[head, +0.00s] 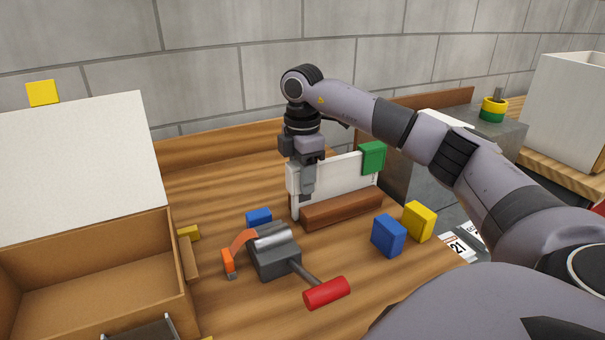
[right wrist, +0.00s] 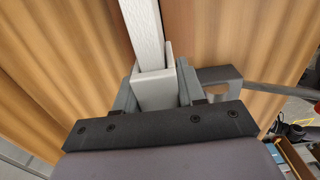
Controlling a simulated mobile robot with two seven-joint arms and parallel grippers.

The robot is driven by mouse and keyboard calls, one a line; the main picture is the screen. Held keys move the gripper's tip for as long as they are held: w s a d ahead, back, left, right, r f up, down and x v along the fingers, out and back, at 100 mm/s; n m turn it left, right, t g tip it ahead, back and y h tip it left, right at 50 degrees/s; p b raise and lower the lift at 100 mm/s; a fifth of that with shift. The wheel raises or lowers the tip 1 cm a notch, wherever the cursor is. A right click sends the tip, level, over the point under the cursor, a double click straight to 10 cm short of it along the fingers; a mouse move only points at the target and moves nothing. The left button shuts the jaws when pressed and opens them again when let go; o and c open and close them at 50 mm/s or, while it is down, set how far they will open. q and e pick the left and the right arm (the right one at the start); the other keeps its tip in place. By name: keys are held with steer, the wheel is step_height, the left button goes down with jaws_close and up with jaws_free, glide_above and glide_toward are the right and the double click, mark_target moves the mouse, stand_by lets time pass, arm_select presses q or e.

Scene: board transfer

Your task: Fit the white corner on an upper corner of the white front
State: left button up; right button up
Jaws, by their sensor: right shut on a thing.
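The white front (head: 335,179) is a thin white panel standing on edge behind a brown wooden block (head: 342,208). A green corner (head: 372,157) sits on its upper right corner. My right gripper (head: 308,190) points down at the panel's upper left corner, shut on the white corner (right wrist: 154,91). In the right wrist view the front's top edge (right wrist: 142,35) runs up to the white corner, between its raised walls. I cannot tell whether the corner is fully seated. In the head view the gripper hides most of it. My left gripper is not in view.
A grey block with a red-handled tool (head: 275,252) lies in front, beside an orange piece (head: 229,261). Blue (head: 388,236) and yellow (head: 420,221) blocks stand to the right. An open cardboard box (head: 90,265) fills the left. A grey wall closes the back.

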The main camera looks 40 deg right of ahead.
steer(key=o, duration=1.1)
step_height(320, 180, up, 7)
steer(key=shift+r, duration=0.1)
stand_by(0.4)
